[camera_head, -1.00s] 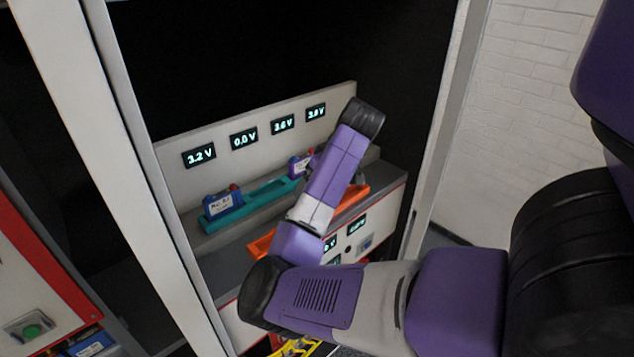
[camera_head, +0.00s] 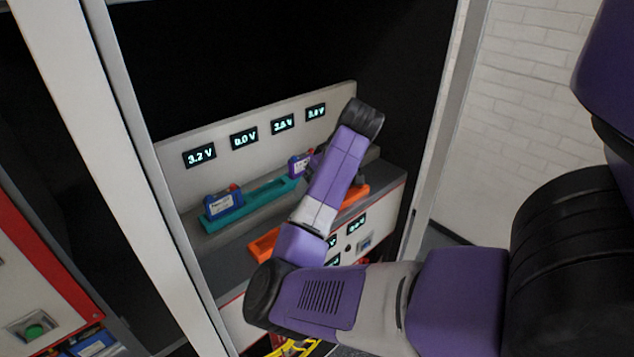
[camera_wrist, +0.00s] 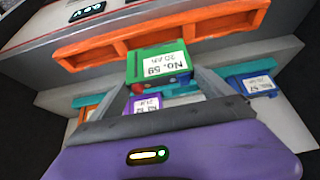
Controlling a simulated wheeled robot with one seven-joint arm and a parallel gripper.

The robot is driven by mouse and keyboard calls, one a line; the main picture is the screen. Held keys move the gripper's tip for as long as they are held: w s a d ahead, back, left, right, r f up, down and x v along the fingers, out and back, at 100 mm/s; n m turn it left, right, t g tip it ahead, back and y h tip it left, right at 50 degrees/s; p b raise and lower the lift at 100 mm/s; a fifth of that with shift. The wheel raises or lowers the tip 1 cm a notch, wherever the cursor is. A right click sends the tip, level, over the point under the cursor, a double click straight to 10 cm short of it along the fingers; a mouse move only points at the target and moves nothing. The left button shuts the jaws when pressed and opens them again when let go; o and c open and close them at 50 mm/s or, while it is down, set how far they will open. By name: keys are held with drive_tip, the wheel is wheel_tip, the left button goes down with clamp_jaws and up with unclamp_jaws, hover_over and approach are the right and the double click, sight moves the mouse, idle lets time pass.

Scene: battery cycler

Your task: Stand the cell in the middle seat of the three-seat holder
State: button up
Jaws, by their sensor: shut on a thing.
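The green cell (camera_wrist: 158,62), labelled No. 59, is between the two fingers of my gripper (camera_wrist: 160,80) in the wrist view, and the gripper is shut on it. The orange three-seat holder (camera_wrist: 92,49) runs across the top of the wrist view. The cell overlaps its middle part; I cannot tell whether it touches the holder or is above it.
A teal holder (camera_head: 262,194) lies behind the orange one, below lit voltage displays (camera_head: 244,138). It bears a blue cell (camera_head: 224,205) at the left and a purple cell (camera_head: 297,164) farther right. The cabinet's side frame (camera_head: 150,180) stands at the left.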

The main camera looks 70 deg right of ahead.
drive_tip(key=shift+f+b, duration=0.75)
drive_tip(key=shift+f, duration=1.35)
idle(0.8)
idle(0.4)
drive_tip(key=o, duration=1.5)
drive_tip(key=shift+o, duration=0.2)
drive_tip(key=p+v, duration=0.4)
drive_tip(key=v, duration=0.3)
drive_tip(key=shift+s+r, duration=0.2)
drive_tip(key=shift+r, duration=0.15)
drive_tip(key=shift+a, duration=0.1)
